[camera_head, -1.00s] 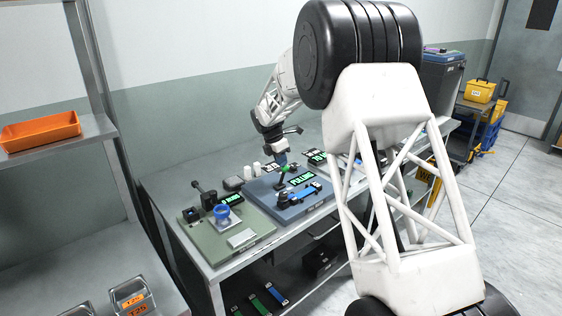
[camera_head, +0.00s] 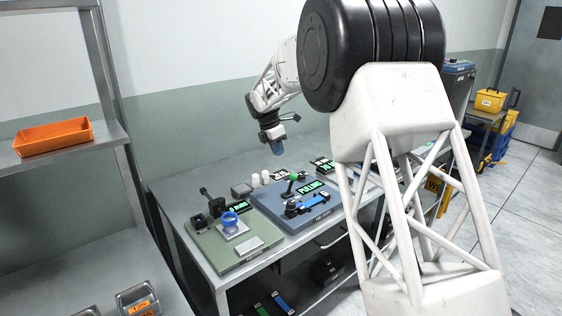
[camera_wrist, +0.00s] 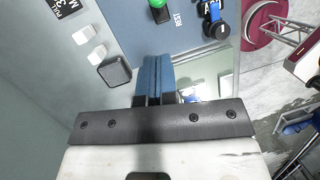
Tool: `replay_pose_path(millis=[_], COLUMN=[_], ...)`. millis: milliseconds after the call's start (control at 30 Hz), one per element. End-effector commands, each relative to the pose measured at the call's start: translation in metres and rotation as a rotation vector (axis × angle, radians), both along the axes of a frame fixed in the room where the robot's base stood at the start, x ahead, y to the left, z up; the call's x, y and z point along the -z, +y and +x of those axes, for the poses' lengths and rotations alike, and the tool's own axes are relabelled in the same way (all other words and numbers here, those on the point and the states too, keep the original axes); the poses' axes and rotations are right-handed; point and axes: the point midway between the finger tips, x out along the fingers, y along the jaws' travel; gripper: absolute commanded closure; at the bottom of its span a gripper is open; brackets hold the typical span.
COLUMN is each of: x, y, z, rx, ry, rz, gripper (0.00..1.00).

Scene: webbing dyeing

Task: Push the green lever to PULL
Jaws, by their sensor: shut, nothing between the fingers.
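The green lever (camera_head: 293,177) stands on a blue-grey panel (camera_head: 268,206) on the bench. Its green knob also shows at the top edge of the wrist view (camera_wrist: 157,4), near a printed REST label (camera_wrist: 178,19). A lit green display (camera_head: 310,188) beside the lever appears to read PULLING. My gripper (camera_head: 278,148) is shut and empty, in the air above the back of the bench, clear of the lever. Its blue fingers are together in the wrist view (camera_wrist: 154,78).
A green panel (camera_head: 225,255) with a black lever and a blue round part (camera_head: 230,219) lies left of the blue-grey panel. A blue strap piece (camera_head: 308,205) lies in front of the lever. Small white pieces (camera_head: 260,179) and a grey box (camera_head: 241,189) stand behind.

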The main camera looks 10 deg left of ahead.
Motion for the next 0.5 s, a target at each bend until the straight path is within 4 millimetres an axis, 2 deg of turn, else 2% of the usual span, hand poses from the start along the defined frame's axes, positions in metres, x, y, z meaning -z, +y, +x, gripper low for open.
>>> replay_pose_path(millis=[200,500], x=[-0.024,-0.033], y=[0.006,0.007], z=[0.000,0.000], rx=[-0.001,-0.001], ry=[0.001,0.001], rz=[-0.001,-0.001], gripper=[1.00,1.00])
